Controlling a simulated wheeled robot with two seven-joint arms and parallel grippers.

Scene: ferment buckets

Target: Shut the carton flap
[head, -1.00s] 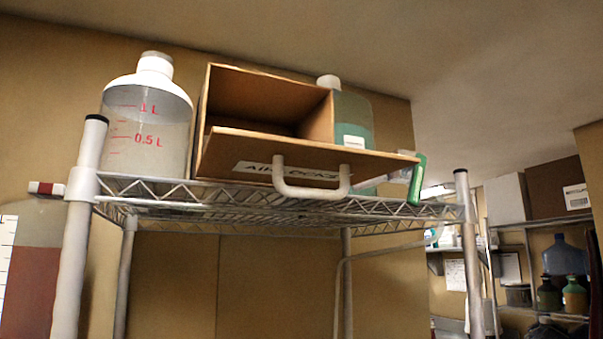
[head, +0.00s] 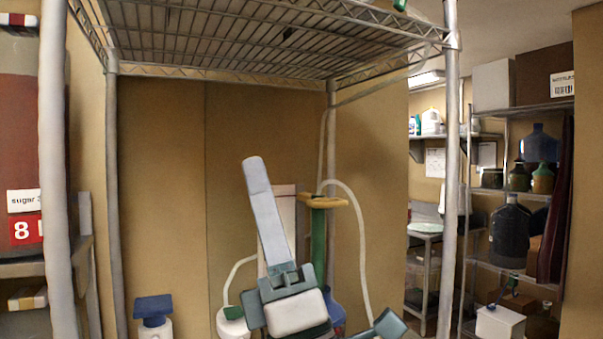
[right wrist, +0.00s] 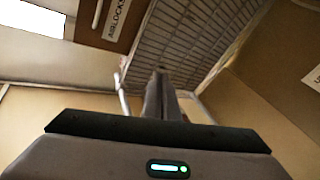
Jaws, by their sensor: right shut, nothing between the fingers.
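The carton is out of the head view. In the right wrist view part of its brown flap (right wrist: 136,18) shows at the top, with the AIRLOCKS label (right wrist: 118,20) and a white handle (right wrist: 97,14). The rest of the carton is hidden or cut off there, so the flap's full angle cannot be told. My right gripper (head: 256,164) is shut and empty, pointing up below the wire shelf. Its fingers also show in the right wrist view (right wrist: 160,74), apart from the flap. My left gripper is not in view.
The wire shelf (head: 240,35) spans the top of the head view, on metal posts (head: 448,180). Below it stand a blue-capped white bottle (head: 154,318) and a green post with a yellow top (head: 319,235). A back shelf with jugs (head: 510,235) is at right.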

